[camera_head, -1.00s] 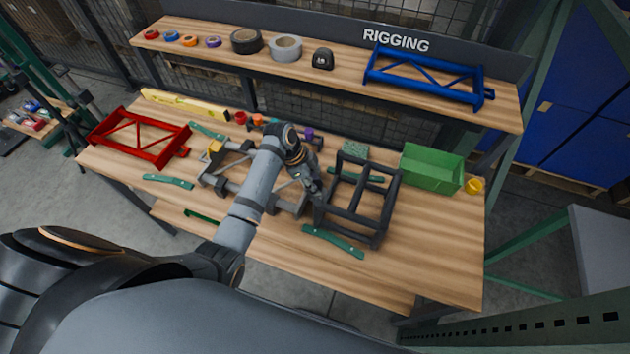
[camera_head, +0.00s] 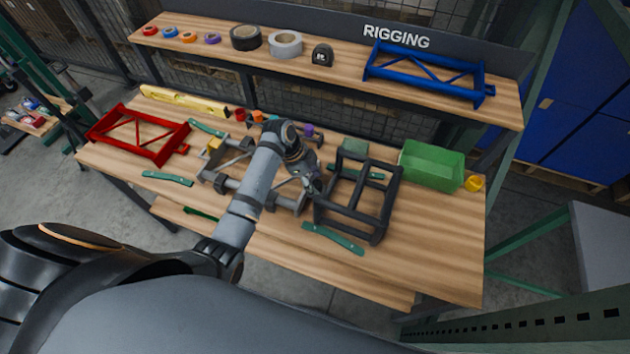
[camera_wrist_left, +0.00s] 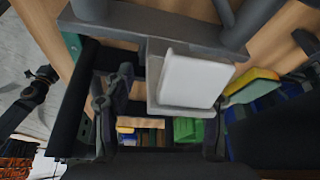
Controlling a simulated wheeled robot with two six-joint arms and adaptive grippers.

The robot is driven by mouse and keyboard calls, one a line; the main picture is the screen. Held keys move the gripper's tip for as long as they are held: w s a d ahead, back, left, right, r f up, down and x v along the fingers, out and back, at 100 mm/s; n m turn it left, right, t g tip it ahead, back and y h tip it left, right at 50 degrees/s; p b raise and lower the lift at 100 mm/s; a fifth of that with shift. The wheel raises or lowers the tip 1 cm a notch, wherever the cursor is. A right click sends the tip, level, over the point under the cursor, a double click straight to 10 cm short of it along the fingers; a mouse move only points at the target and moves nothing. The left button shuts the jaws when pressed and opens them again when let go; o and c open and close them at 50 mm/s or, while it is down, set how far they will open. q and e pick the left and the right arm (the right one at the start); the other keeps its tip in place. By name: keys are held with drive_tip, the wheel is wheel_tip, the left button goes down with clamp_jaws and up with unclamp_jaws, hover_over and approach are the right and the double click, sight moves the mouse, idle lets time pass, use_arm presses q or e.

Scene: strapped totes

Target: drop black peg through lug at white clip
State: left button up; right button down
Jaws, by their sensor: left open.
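My left gripper (camera_head: 313,184) is at the left side of the black frame (camera_head: 378,215), beside the grey frame (camera_head: 224,183). In the left wrist view its fingers (camera_wrist_left: 160,130) are apart, with no object clearly between them. A white clip (camera_wrist_left: 194,80) sits on a grey bar (camera_wrist_left: 145,28) just ahead of the fingers, right of the middle. The lug is not clear; a grey bracket (camera_wrist_left: 153,75) beside the clip may be part of it. I cannot make out the black peg. My right gripper is out of view.
Green straps (camera_head: 334,240) lie around the frames. A red frame (camera_head: 140,138) lies left, a green bin (camera_head: 432,166) and yellow roll (camera_head: 474,184) right. A shelf behind holds tape rolls (camera_head: 285,45) and a blue frame (camera_head: 425,75). The bench's right front is clear.

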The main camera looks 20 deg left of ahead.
use_arm(q)
drive_tip(key=v, duration=1.1)
drive_tip(key=shift+a+r, duration=0.15)
drive_tip(key=shift+a, duration=0.05)
drive_tip(key=shift+s, duration=0.1)
